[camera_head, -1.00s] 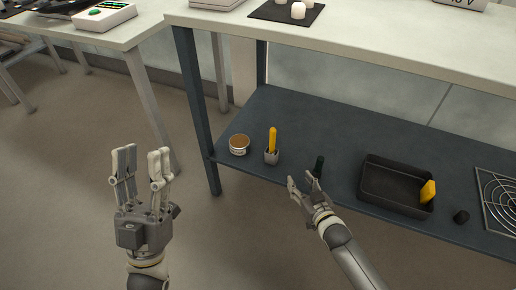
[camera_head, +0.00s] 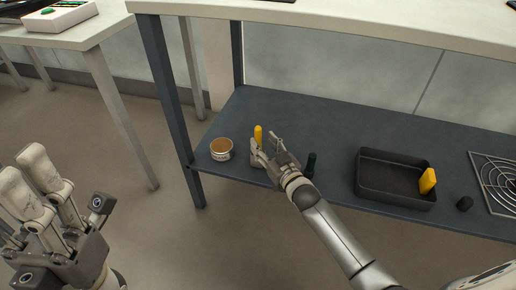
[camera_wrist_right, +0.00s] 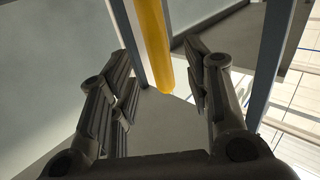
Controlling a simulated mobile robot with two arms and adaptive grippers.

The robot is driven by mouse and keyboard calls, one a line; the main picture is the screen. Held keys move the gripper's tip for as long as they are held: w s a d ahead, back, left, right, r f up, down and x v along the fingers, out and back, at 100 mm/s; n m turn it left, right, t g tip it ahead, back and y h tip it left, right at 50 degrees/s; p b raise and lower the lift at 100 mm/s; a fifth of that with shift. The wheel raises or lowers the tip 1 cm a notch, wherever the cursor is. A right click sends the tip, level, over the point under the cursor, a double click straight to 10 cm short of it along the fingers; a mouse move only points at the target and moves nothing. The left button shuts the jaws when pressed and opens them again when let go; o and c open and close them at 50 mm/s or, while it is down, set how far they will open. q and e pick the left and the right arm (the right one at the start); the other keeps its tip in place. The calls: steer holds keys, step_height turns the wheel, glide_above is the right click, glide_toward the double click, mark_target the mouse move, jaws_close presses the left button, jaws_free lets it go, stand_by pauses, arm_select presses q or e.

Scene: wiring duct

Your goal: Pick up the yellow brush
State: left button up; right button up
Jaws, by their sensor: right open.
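The yellow brush stands upright, its yellow handle (camera_head: 258,132) showing just above my right gripper on the dark lower shelf. Its lower part and its small grey holder are mostly hidden behind the gripper. My right gripper (camera_head: 264,140) is open, its fingers reaching toward the handle. In the right wrist view the yellow handle (camera_wrist_right: 153,45) comes down from the top, in the gap between the open fingers (camera_wrist_right: 162,62); I cannot see contact. My left gripper (camera_head: 48,205) is at the lower left, partly cut off, away from the shelf; its opening is unclear.
A round tin (camera_head: 221,149) stands left of the brush. A dark green upright object (camera_head: 311,165) stands close right of my right gripper. Farther right are a black tray (camera_head: 395,197) with a yellow piece (camera_head: 428,181), a small black object (camera_head: 464,203) and a round wire grille (camera_head: 497,178).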

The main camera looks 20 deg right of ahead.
mark_target(260, 140)
steer(key=w, duration=0.1)
steer(key=w+b, duration=0.2)
steer(key=shift+w+a+f, duration=0.15)
steer(key=shift+a+f, duration=0.15)
steer(key=shift+w+a+r, duration=0.1)
steer(key=shift+w+r, duration=0.05)
steer(key=shift+w, duration=0.4)
steer(key=shift+c, duration=0.3)
jaws_close()
